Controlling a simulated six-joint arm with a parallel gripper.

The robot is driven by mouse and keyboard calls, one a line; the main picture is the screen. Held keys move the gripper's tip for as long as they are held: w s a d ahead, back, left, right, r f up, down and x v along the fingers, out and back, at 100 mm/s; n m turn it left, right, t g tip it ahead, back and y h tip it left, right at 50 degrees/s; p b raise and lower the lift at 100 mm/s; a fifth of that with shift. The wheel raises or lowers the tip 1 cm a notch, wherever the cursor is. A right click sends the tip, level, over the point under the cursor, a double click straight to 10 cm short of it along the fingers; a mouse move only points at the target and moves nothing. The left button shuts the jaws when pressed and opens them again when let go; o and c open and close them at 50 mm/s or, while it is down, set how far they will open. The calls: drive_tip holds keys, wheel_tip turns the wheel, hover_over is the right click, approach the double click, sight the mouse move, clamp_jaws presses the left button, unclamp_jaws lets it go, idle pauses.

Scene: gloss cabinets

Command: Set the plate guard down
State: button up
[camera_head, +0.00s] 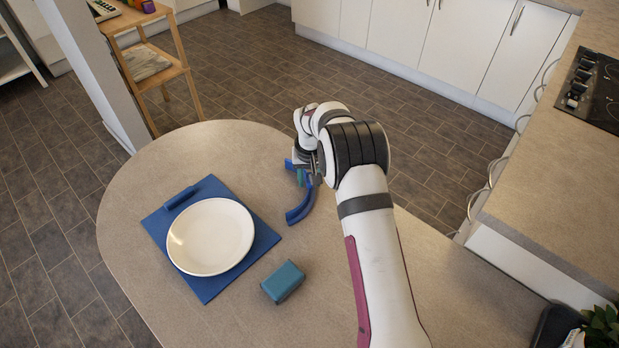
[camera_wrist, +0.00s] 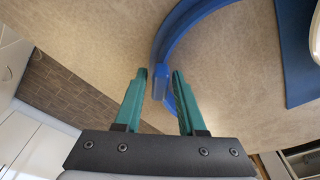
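The plate guard, a blue curved strip (camera_head: 301,208), is at the table's far right, right of the plate. My gripper (camera_head: 303,177) is above it and partly hides it. In the wrist view, the guard (camera_wrist: 186,25) curves up from between the teal fingers of my gripper (camera_wrist: 159,78). Narrow gaps show on both sides of the guard, so the fingers look open around it. I cannot tell whether it touches the table. The white plate (camera_head: 210,237) lies on a blue mat (camera_head: 208,288), apart from the guard.
A small blue bar (camera_head: 179,197) lies on the mat's far left part. A teal block (camera_head: 282,282) sits on the table (camera_head: 235,150) in front of the guard. The rounded table edge is close behind my gripper. A counter with a hob (camera_head: 595,92) stands right.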

drive_tip(key=shift+o, duration=0.6)
drive_tip(key=shift+r, duration=0.1)
wheel_tip(320, 180, up, 11)
drive_tip(key=s, duration=0.2)
drive_tip(key=s+d+r+m, duration=0.2)
drive_tip(key=s+r, duration=0.6)
drive_tip(key=s, duration=0.1)
drive_tip(key=s+d+m+g+y, duration=0.1)
drive_tip(key=s+m+g, duration=0.1)
drive_tip(key=s, duration=2.8)
drive_tip(key=shift+m+y, duration=0.4)
drive_tip(key=shift+m, duration=0.4)
